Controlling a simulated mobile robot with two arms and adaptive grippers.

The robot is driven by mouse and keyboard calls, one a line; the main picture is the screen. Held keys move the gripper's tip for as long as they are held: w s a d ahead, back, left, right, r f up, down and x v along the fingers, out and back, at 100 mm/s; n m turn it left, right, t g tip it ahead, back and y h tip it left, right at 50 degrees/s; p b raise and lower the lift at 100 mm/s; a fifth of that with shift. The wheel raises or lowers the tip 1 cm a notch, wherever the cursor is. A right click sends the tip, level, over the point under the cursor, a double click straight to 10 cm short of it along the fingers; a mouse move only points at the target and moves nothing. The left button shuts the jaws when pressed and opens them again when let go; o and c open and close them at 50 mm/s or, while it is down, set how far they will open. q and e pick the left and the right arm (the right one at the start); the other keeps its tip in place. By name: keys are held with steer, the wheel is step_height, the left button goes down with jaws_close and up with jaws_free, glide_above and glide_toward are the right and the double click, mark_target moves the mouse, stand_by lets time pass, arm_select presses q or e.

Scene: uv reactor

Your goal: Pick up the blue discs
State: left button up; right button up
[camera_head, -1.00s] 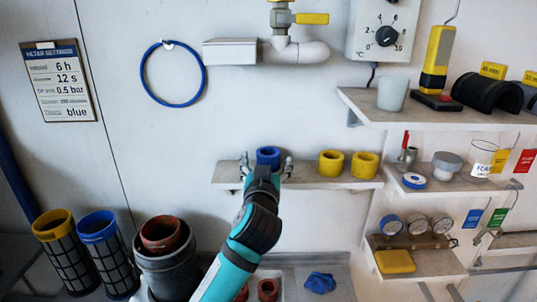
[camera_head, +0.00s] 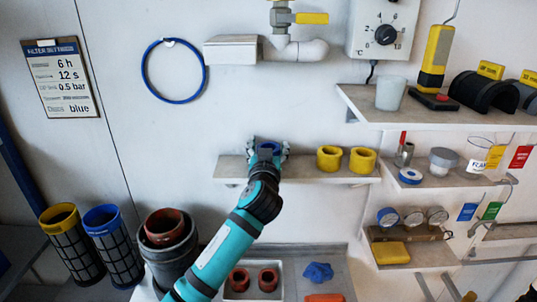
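A blue disc (camera_head: 268,148), ring-shaped, is at the left part of the small middle shelf (camera_head: 310,174). My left gripper (camera_head: 268,151) reaches up to it from below, with a finger on each side close against it. It appears shut on the disc, and the gripper hides most of the disc and its underside. Two yellow rings, one (camera_head: 329,158) and another (camera_head: 363,160), stand to the right on the same shelf. My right gripper is not in view.
A white tray (camera_head: 236,294) with two red-brown rings and a crumpled blue cloth (camera_head: 318,272) lie below. Yellow-topped (camera_head: 59,217) and blue-topped (camera_head: 101,219) filter cartridges stand at lower left. Crowded shelves (camera_head: 430,117) fill the right. A blue loop (camera_head: 147,82) hangs on the wall.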

arm_select(q)
steer(key=c, duration=0.8)
